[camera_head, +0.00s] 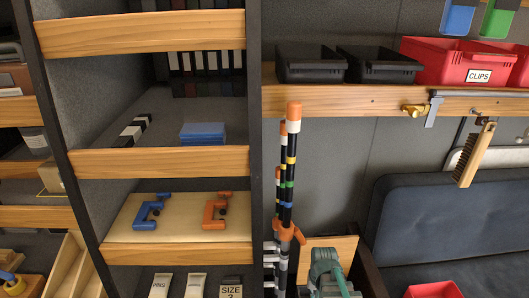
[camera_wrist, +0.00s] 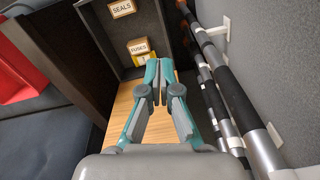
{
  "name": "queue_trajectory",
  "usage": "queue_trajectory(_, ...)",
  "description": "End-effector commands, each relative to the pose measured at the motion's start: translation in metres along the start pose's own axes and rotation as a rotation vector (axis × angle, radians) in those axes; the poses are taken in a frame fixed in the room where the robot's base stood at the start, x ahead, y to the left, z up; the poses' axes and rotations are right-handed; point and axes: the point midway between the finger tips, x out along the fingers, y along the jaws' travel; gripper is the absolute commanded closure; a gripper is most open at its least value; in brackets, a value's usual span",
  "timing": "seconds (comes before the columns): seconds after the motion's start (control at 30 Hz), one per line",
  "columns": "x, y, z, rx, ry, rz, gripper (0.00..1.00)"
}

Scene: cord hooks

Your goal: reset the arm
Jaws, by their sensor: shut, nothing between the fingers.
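My gripper (camera_wrist: 160,68) is in the middle of the wrist view, with its teal and grey fingers together and nothing between them. It is above or in front of a wooden surface (camera_wrist: 123,98). A teal and grey part of my arm or gripper (camera_head: 328,270) shows at the bottom of the head view, in front of a wooden panel (camera_head: 345,246). Its fingertips cannot be made out there.
Upright striped poles (camera_head: 291,160) stand close by; they run along the right in the wrist view (camera_wrist: 228,95). Boxes marked SEALS (camera_wrist: 121,9) and FUSES (camera_wrist: 138,47) sit in a dark compartment ahead. A brush (camera_head: 474,155) hangs right, above a blue seat (camera_head: 440,215).

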Motion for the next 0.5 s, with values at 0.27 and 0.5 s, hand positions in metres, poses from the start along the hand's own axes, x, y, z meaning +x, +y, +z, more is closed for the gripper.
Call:
queue_trajectory(0.27,0.03,0.001,0.047,-0.19,-0.066,0.011,1.0)
queue_trajectory(0.5,0.087,0.01,0.092,-0.186,-0.17,0.02,1.0)
